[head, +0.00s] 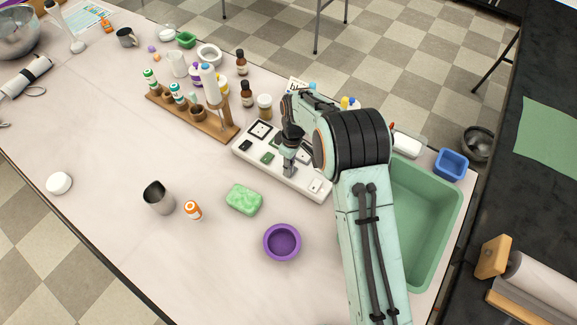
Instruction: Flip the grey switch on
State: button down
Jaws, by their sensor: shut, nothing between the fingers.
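A white switch panel (300,183) lies on the table near the middle of the head view, with a row of switches along its near side. A black switch (245,146), a green switch (267,158) and a white switch (315,186) show in that row. A grey switch (288,172) sits between the green and white ones, partly hidden by my gripper. My gripper (290,160) points down over the panel at the grey switch, shut and empty. I cannot tell whether it touches the switch, or the switch's position.
A wooden rack (215,127) with bottles stands left of the panel. A green basin (431,235) is at right.

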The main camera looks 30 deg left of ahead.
jog(key=shift+s+f, duration=0.15)
jog(key=shift+f, duration=0.2)
jog(key=shift+w+r, duration=0.3)
jog(key=shift+w, duration=0.5)
jog(key=shift+r, duration=0.1)
notch_tip(320, 180, up, 14)
jog(key=s, duration=0.1)
jog(key=shift+s, duration=0.35)
